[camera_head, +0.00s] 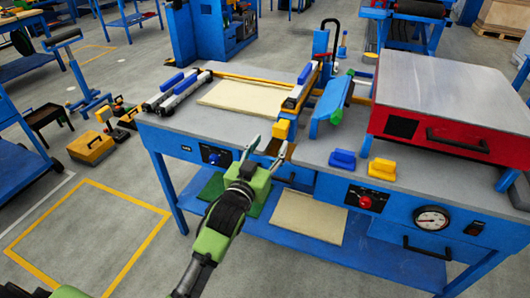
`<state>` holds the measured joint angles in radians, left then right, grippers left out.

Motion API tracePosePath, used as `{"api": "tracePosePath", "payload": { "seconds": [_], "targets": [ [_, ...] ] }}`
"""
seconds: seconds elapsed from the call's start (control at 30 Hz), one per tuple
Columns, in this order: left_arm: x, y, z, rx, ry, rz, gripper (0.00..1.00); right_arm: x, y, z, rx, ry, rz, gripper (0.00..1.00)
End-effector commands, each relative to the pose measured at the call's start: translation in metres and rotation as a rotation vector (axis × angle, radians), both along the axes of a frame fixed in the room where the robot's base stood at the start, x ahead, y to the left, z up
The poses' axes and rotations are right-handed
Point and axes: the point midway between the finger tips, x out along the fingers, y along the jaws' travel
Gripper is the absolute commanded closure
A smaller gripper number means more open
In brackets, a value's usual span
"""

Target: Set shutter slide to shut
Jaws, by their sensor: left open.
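My left gripper (272,146) is open, with its two fingers apart at the front edge of the blue workbench (225,130). A small yellow block (281,129) sits just beyond the fingertips, near the front end of a rail. A dark brown patch (290,151) shows beside the right fingertip. I cannot tell for sure which part is the shutter slide or how it is set. The gripper and wrist hide part of the bench front. I see nothing held between the fingers. My right gripper is not in view.
A tan panel (250,99) lies on the bench between rails. A blue angled part (330,105) stands right of it. A red-sided press box (430,100), blue block (342,159) and yellow block (382,169) are at the right. The lower shelf holds another panel (308,217).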

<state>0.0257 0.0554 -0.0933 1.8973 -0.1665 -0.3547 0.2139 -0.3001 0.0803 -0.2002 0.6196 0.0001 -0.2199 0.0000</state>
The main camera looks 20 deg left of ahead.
Motion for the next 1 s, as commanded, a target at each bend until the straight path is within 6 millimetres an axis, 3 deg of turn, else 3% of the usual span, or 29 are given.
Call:
{"api": "tracePosePath", "payload": {
  "seconds": [0.1, 0.23, 0.77, 0.87, 0.97, 1.0],
  "targets": [
    [-0.019, 0.001, 0.000, 0.000, 0.000, 0.000, 0.53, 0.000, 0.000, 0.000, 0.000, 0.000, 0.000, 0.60],
    [-0.029, 0.001, 0.000, 0.000, 0.000, 0.000, 0.53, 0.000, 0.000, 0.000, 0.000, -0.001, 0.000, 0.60],
    [-0.032, 0.001, -0.001, 0.000, 0.002, 0.000, 0.53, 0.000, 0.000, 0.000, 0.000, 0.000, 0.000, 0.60],
    [-0.031, 0.000, -0.018, 0.003, 0.032, -0.002, 0.53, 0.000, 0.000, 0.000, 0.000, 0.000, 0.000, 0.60],
    [-0.031, -0.002, -0.064, 0.014, 0.111, -0.009, 0.53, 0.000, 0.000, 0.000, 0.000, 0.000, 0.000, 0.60],
    [-0.033, -0.003, -0.090, 0.019, 0.154, -0.012, 0.53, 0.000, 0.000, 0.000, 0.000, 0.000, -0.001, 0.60]
  ]
}}
